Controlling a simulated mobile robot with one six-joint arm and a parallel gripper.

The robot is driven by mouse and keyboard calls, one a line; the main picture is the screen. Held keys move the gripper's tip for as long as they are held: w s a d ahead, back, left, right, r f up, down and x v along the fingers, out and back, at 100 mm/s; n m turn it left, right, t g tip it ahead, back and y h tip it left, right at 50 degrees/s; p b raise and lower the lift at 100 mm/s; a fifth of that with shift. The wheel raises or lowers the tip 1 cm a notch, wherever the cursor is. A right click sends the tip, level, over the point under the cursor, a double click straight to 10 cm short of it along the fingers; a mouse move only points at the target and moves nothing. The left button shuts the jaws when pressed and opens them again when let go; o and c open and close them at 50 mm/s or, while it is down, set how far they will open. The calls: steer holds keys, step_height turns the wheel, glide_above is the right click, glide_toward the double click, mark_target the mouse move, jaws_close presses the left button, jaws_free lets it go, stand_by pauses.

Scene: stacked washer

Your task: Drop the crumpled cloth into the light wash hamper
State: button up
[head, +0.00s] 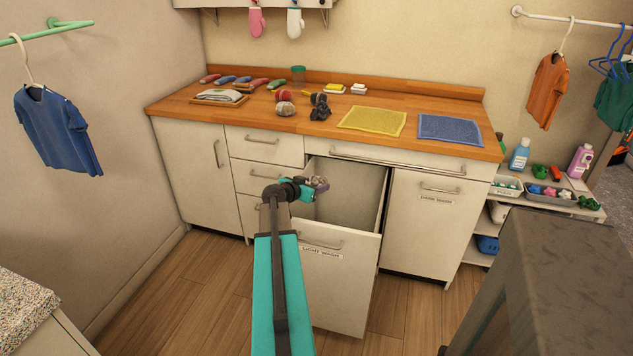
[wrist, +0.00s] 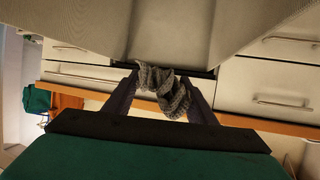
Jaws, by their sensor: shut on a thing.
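The crumpled cloth (wrist: 165,92) is grey and knitted. It is pinched between the two fingers of my gripper (wrist: 163,98) in the wrist view. In the head view the cloth (head: 320,184) is small, at the tip of my gripper (head: 314,187), against the opening of the light wash hamper. The light wash hamper (head: 335,285) is a white pull-out drawer, open and labelled on its front. Its inner wall (head: 355,190) shows, but its bottom is hidden. The cloth appears above the hamper's opening; its exact height is hard to tell.
The dark wash hamper (head: 430,225) is shut, to the right. The wooden counter (head: 215,112) behind holds a yellow cloth (head: 372,121), a blue cloth (head: 449,130), a dark crumpled item (head: 321,112) and several rolled items. A dark grey block (head: 560,270) stands at the front right.

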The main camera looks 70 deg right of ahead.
steer(key=o, duration=1.1)
steer(key=b+v, duration=0.2)
steer(key=v, duration=1.1)
steer(key=shift+a+r, duration=0.25)
steer(key=shift+a, duration=0.1)
steer(key=shift+w, duration=0.2)
